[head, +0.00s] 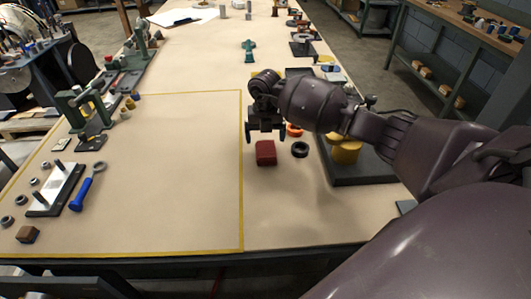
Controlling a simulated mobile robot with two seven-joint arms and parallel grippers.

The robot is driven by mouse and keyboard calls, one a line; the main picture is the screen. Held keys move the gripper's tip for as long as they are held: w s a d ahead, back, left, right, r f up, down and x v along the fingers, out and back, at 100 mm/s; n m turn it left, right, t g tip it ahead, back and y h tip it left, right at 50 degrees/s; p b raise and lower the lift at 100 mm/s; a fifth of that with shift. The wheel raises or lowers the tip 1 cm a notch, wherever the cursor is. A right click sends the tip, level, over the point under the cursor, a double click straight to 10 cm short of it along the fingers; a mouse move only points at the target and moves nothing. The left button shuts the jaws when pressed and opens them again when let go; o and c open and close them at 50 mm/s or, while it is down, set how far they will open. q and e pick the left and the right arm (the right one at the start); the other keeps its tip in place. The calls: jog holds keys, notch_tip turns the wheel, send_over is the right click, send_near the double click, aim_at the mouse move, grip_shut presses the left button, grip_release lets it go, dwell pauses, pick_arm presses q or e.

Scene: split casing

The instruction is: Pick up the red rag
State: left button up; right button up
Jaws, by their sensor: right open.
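The red rag (265,153) lies on the beige bench top, just right of the yellow taped line, as a small, dark red, blocky shape. My right gripper (265,137) is just behind and above the rag in the picture, with its two fingers apart and pointing down. I cannot tell whether the fingers touch the rag. Nothing shows between the fingers. My left gripper is not in view.
A black ring (300,150) lies right of the rag, with an orange ring (294,130) behind it. A yellow cylinder (345,152) stands on a dark tray (362,177). A blue-handled tool (81,194) lies far left.

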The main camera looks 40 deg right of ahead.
aim_at(266, 148)
jog(key=shift+s+f+b, duration=0.15)
jog(key=shift+f+b, duration=0.05)
jog(key=shift+f, duration=1.15)
jog(key=shift+s+f+b, duration=0.1)
jog(key=shift+f+b, duration=0.05)
jog(key=shift+f, duration=1.15)
jog(key=shift+c, duration=0.2)
jog(key=c, duration=1)
